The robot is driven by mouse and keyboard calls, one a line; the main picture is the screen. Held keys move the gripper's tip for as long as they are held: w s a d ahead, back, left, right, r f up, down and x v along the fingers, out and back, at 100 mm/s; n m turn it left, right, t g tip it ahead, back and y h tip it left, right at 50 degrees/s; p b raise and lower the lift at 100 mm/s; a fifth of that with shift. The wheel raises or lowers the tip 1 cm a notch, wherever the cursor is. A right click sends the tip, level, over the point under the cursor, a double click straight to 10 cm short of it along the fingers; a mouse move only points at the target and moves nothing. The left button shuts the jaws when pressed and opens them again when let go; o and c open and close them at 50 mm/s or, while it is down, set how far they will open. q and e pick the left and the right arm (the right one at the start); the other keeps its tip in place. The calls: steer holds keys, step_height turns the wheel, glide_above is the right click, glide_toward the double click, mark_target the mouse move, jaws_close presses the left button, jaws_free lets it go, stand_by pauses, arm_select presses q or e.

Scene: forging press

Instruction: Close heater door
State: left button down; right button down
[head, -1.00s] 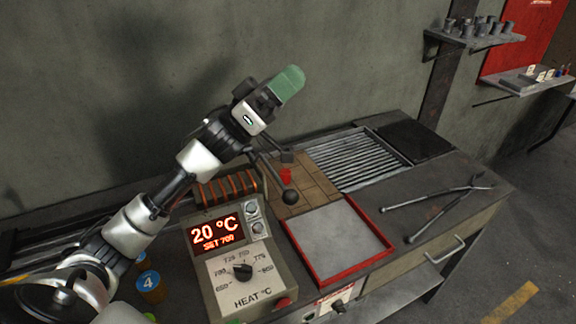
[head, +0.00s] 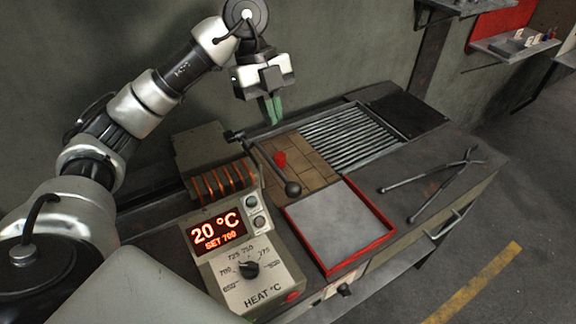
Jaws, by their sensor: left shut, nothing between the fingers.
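The heater's control box (head: 248,262) stands at the front left, with a red display reading 20 °C, SET 700, and a dial. Behind it are the heater's copper-orange coils (head: 222,184), with a dark grey plate (head: 205,148) standing up behind them. I cannot tell for sure whether this plate is the door. A dark lever (head: 268,160) with a black ball knob (head: 292,189) reaches out to the right of the coils. My left gripper (head: 273,112), with green fingers, is shut and empty. It points down above the back of the bench, beyond the lever. My right gripper is out of view.
A red-rimmed tray (head: 325,268) lies right of the control box. Behind it are brown tiles (head: 306,170) with a small red object (head: 280,160), and a slatted grate (head: 352,137). Tongs (head: 432,184) lie at the right. The wall is close behind.

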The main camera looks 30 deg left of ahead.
mark_target(289, 185)
arm_select(q)
steer(key=p+x, duration=0.3)
steer(key=x, duration=0.9)
steer(key=shift+w+f+p, duration=0.1)
steer(key=shift+f+p, duration=0.1)
steer(key=shift+p, duration=0.2)
steer(key=shift+d+f, duration=0.1)
steer(key=shift+f, duration=0.1)
steer(key=shift+f, duration=0.1)
steer(key=b+x, duration=0.2)
steer(key=x, duration=0.1)
steer(key=shift+f, duration=0.35)
steer(key=shift+s, duration=0.25)
